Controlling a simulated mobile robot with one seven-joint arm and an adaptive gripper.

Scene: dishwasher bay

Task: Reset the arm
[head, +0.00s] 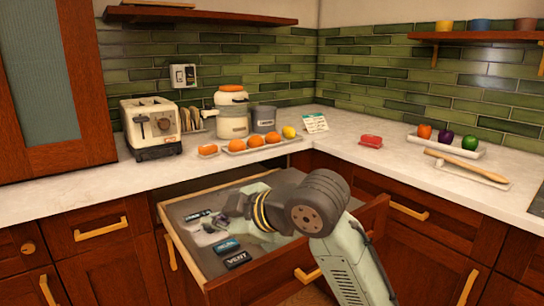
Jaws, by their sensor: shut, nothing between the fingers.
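My gripper (212,222) is at the end of my arm, which reaches in from the lower right. It is low over or inside the open drawer (290,272), near the drawer's left side. The fingers are small and dark in the head view, and they appear shut with nothing held. My wrist and forearm cross the drawer's right part and hide what lies beneath them. Whether the fingers touch the drawer's contents cannot be told.
Dark labelled packets (237,260) lie in the drawer.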

